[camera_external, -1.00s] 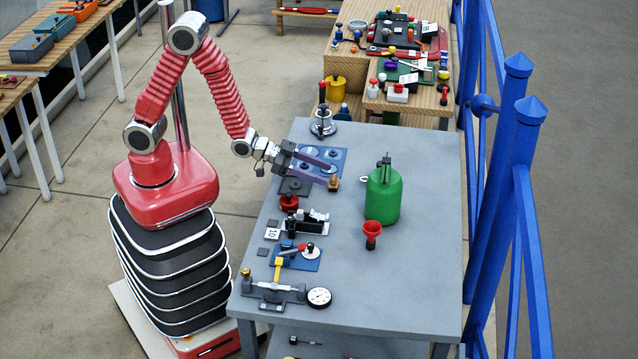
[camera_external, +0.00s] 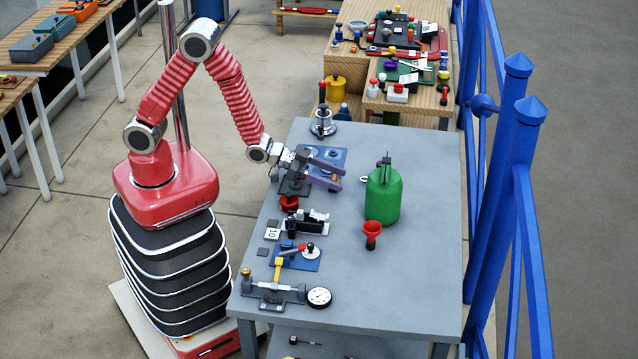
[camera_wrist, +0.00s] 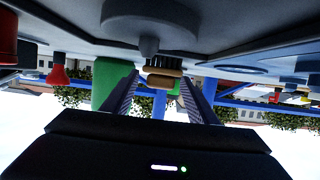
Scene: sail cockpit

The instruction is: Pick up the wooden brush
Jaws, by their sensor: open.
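The wooden brush shows in the wrist view (camera_wrist: 162,80) as a small tan block with dark bristles against the grey table, which appears at the top of this upside-down picture. It lies between the two purple-grey fingers of my gripper (camera_wrist: 160,90), with visible gaps on both sides. In the external view, my gripper (camera_external: 341,178) is low over the table, left of the green can, its fingers spread and pointing right. The brush (camera_external: 335,179) is a small brown patch between the fingers, partly hidden by them. Contact cannot be made out.
A green can (camera_external: 383,194) stands just right of my gripper. A red funnel (camera_external: 372,232) is in front of it. Red, black and blue fittings line the table's left side, with a dial gauge (camera_external: 319,297) near the front. The table's right side (camera_external: 435,240) is clear.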

